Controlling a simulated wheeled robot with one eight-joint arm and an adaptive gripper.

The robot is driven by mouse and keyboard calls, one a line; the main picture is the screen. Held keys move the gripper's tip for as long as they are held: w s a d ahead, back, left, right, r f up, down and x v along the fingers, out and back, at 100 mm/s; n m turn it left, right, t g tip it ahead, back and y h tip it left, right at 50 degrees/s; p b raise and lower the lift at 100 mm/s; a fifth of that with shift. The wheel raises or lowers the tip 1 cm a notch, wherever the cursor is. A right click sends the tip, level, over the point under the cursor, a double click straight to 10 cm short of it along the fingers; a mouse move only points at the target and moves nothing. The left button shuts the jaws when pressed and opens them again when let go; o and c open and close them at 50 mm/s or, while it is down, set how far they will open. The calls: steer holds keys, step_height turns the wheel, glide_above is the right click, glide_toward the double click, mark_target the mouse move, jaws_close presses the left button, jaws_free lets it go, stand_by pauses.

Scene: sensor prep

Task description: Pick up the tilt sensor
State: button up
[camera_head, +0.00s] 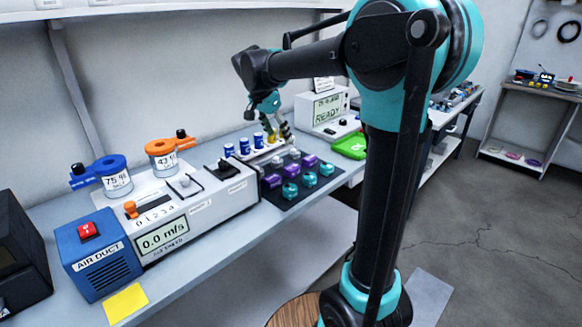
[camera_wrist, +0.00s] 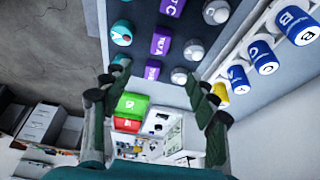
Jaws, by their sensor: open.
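A white rack (camera_head: 262,152) holds blue cylinders (camera_head: 244,146) in a row, lettered B, C and A in the wrist view (camera_wrist: 262,57). A yellow piece (camera_head: 271,138) is at the rack's far end; it shows partly behind a finger in the wrist view (camera_wrist: 221,92). My gripper (camera_head: 277,131) is over that end of the rack, near the yellow piece. In the wrist view its fingers (camera_wrist: 160,85) are apart, with nothing held between them.
A dark mat (camera_wrist: 141,22) beside the rack carries teal (camera_head: 290,190), purple (camera_head: 310,160) and silver-white pieces (camera_wrist: 194,50). A green bin (camera_head: 350,146) and a box reading READY (camera_head: 326,108) stand beyond. The air-duct device (camera_head: 165,235) fills the bench's near left.

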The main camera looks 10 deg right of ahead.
mark_target(291, 167)
steer(key=x, duration=1.7)
steer(key=shift+w+d, duration=0.1)
steer(key=shift+d, duration=0.05)
steer(key=shift+c, duration=0.4)
steer(key=c, duration=1.2)
